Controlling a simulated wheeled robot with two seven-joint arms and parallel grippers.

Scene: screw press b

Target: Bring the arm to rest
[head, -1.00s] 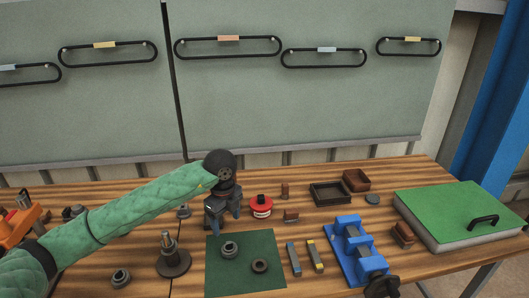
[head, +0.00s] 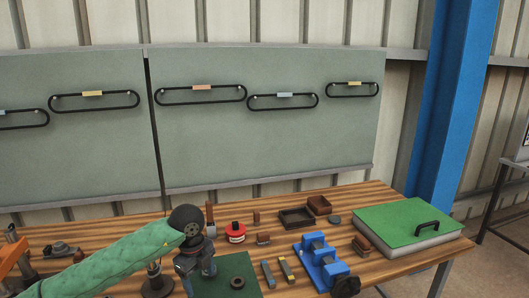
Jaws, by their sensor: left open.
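My left arm comes in from the lower left in a green padded sleeve. Its gripper (head: 196,272) points down over the left edge of the dark green mat (head: 238,262) on the wooden bench (head: 395,255). The jaws are open, and I see nothing between them. A dark ring (head: 237,282) lies on the mat to the right of the gripper. My right gripper is not in view.
Right of the mat are two small bars, a blue vise (head: 318,262) and a green-topped case (head: 400,222). Behind are a red round tin (head: 235,233) and a dark tray (head: 296,218). A dark stand (head: 157,282) is left of the gripper.

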